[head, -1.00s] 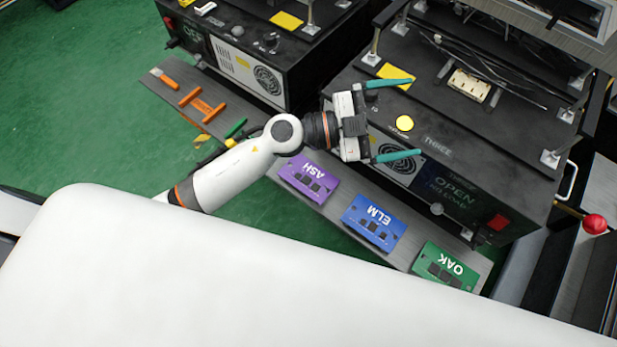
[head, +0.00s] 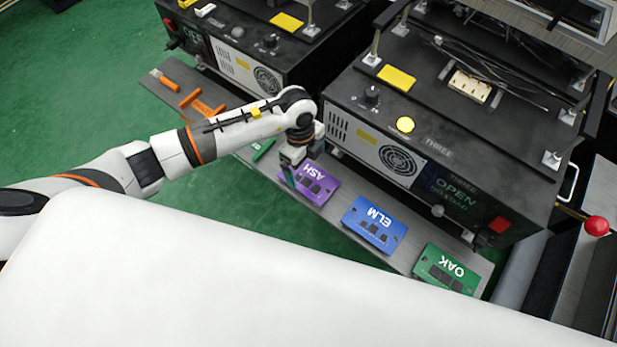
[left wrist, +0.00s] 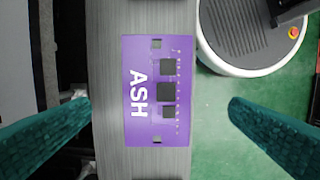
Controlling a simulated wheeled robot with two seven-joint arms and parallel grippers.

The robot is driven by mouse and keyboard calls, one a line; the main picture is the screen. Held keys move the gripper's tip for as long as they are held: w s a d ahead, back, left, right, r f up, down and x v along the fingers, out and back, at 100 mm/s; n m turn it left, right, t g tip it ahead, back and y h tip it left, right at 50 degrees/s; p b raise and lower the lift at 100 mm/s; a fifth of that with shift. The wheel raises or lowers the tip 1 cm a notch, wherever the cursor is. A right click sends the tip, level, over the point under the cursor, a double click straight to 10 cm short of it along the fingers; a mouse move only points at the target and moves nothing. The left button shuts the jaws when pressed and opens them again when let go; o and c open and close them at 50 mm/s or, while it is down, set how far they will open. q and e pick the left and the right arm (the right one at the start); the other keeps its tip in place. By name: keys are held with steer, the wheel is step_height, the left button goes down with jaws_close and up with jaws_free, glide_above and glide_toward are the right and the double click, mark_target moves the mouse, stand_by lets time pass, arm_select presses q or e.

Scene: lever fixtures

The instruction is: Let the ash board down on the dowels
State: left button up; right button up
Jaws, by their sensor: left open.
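The ash board (head: 318,187) is a purple plate with dark square chips. It lies flat on a narrow grey shelf in the head view. In the left wrist view the ash board (left wrist: 148,75) lies between my finger pads, with a gap on both sides. My left gripper (head: 292,168) points down over the board's left end in the head view. Its teal fingers are open and empty; in the left wrist view the gripper (left wrist: 160,108) straddles the board and shelf. The arm and hand hide a little of the board. I cannot make out the dowels clearly. My right gripper is out of view.
The blue elm board (head: 374,224) and green oak board (head: 446,268) lie farther right on the shelf (head: 408,257). The black fixture marked three (head: 440,150) stands behind it, its display reading open. Another fixture (head: 235,60) stands left. Orange pieces (head: 200,103) lie on the shelf's left end.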

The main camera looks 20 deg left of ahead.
mark_target(309, 178)
arm_select(q)
steer(key=shift+w+d+f, duration=0.1)
steer(key=shift+f, duration=1.45)
steer(key=shift+w+d+f, duration=0.1)
steer(key=shift+f, duration=1.45)
steer(key=c, duration=0.9)
step_height(309, 178, up, 10)
steer(key=shift+r, duration=0.1)
steer(key=shift+c, duration=0.2)
steer(key=o, duration=0.5)
steer(key=shift+c, duration=0.2)
steer(key=c, duration=0.4)
steer(key=shift+p, duration=0.3)
steer(key=shift+c, duration=0.2)
